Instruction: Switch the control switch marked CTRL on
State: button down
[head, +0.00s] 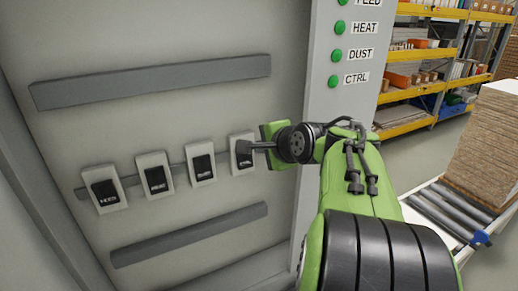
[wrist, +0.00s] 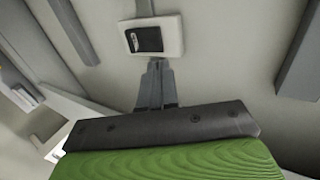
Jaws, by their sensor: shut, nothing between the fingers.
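The CTRL switch (head: 242,153) is the rightmost of the white switches with black rockers on the grey panel. It also shows in the wrist view (wrist: 152,38), near the top middle. My gripper (head: 250,145) is shut and empty, with its fingertips at the right edge of the CTRL switch in the head view. In the wrist view my gripper (wrist: 157,65) points at the lower edge of that switch. I cannot tell whether the tips touch it. The green CTRL lamp (head: 334,81) is on the column to the right.
Three other switches, such as the FEED switch (head: 104,190), sit to the left on the same rail. Grey bars run above (head: 150,82) and below (head: 190,234) the row. Shelves (head: 440,60) and a stack of boards (head: 490,145) on rollers stand at the right.

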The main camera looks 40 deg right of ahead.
jog(key=s+r, duration=0.2)
jog(key=s+a+r, duration=0.1)
jog(key=s+r, duration=0.1)
jog(key=shift+a, duration=0.1)
jog(key=shift+s, duration=0.1)
dwell(0.3)
